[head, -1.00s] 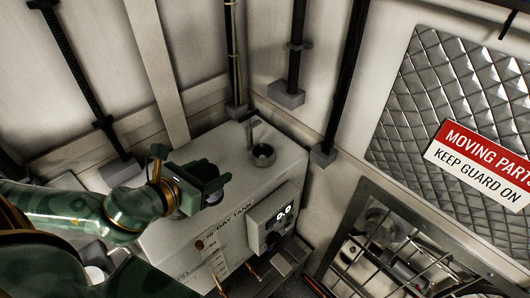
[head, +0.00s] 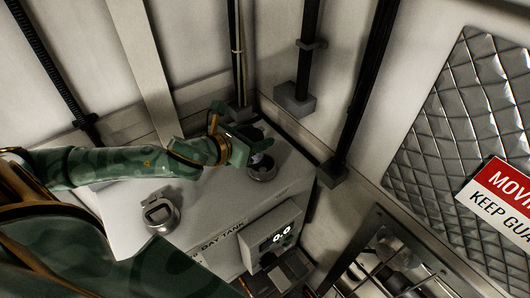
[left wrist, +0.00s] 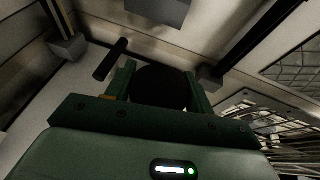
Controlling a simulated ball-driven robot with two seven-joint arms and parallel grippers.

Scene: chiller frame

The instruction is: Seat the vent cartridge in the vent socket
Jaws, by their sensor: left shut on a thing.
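My left gripper (head: 240,148) is above the right part of the white tank's top, right beside the vent socket. In the left wrist view its two green fingers (left wrist: 160,88) are shut on a dark round thing, which I take to be the vent cartridge (left wrist: 160,84). In the head view the gripper mostly hides the cartridge. The vent socket (head: 262,173) is a short grey metal ring on the tank top, partly covered by the gripper. I cannot tell whether the cartridge touches the socket. My right gripper is not in view.
The white day tank (head: 215,205) carries a metal collar (head: 160,218) on its top at left and a display box (head: 275,235) reading 0.0 on its front. Walls with black pipes (head: 308,60) stand close behind. A barred opening (head: 385,255) is at lower right.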

